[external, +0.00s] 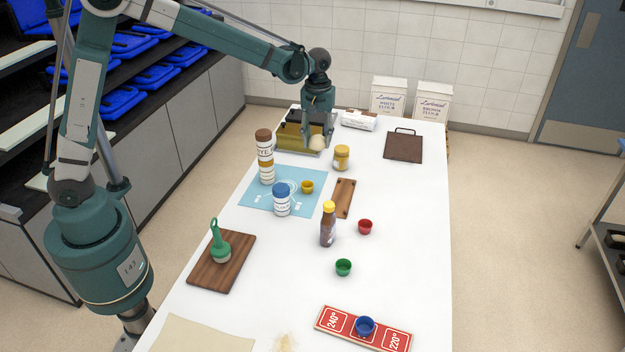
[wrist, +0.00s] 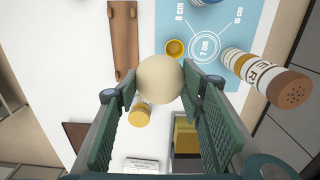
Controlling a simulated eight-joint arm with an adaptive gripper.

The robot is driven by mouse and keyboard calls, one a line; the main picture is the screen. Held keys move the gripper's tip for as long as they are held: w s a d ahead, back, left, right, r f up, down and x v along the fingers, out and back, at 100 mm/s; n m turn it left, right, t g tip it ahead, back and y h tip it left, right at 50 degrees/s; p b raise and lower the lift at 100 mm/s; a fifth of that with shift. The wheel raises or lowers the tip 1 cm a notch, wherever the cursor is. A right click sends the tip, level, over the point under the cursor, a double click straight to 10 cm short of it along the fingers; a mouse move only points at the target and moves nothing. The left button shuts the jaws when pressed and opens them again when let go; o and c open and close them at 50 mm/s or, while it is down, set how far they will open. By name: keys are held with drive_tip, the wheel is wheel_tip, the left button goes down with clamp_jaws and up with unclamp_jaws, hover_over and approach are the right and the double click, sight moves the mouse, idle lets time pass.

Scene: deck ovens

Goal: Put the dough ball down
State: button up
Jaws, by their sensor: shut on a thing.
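The dough ball (external: 317,143) is pale cream and round. In the wrist view the dough ball (wrist: 161,79) sits between the two green finger pads of my gripper (wrist: 160,90). It appears held above the table, but its exact height is hard to tell.
A blue mat (external: 312,178) holds a yellow cup (external: 307,187).

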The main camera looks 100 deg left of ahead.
drive_tip(key=s+a, duration=0.3)
drive_tip(key=a, duration=0.4)
drive_tip(key=s+a, duration=0.3)
drive_tip(key=a, duration=0.4)
hover_over(311, 170)
wheel_tip(311, 170, down, 11)
drive_tip(key=shift+w+f, duration=0.1)
drive_tip(key=shift+f, duration=0.1)
drive_tip(key=shift+f+p, duration=0.35)
drive_tip(key=shift+f, duration=2.8)
drive_tip(key=shift+f, duration=1.85)
drive_tip(key=shift+f, duration=0.2)
